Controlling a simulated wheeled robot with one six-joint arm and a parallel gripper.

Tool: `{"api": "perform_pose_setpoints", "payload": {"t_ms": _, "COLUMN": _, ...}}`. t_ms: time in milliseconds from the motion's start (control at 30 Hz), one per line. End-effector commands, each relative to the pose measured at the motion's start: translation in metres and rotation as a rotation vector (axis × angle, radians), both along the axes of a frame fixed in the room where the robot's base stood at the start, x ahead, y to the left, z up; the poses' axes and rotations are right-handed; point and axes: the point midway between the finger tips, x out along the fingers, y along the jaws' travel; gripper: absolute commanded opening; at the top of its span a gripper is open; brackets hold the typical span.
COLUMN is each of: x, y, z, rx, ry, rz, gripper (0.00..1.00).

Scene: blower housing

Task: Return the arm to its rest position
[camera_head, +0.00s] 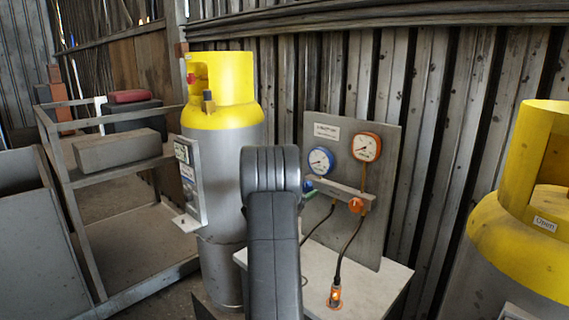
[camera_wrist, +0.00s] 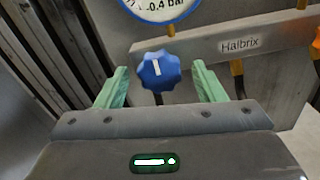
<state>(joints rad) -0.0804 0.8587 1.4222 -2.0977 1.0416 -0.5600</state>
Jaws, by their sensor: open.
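My gripper (camera_wrist: 161,88) shows in the wrist view with its two green fingers apart. A blue knob (camera_wrist: 159,71) with a white mark sits between the fingers in that view, with a gap visible on each side. How far the fingertips are from the knob in depth is hard to tell. In the head view my dark arm (camera_head: 272,230) rises in the middle and hides most of the gripper. Only a bit of green finger shows beside the blue knob (camera_head: 308,185) at the left end of the manifold bar.
A grey panel (camera_head: 388,200) carries a blue gauge (camera_head: 321,161), an orange gauge (camera_head: 366,147), an orange knob (camera_head: 356,205) and hoses. It stands on a pale table (camera_head: 375,290). Yellow-topped cylinders stand left (camera_head: 228,150) and right (camera_head: 520,245). A metal shelf cart (camera_head: 130,300) is at left.

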Motion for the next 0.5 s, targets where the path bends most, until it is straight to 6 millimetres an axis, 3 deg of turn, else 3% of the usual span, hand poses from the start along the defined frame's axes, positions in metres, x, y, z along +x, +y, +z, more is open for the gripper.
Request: {"api": "perform_pose_setpoints", "payload": {"t_ms": 500, "x": -0.0005, "y": -0.0005, "z": 0.0044, "rx": -0.138, "ry": 0.134, "rz": 0.0, "gripper": 0.63}}
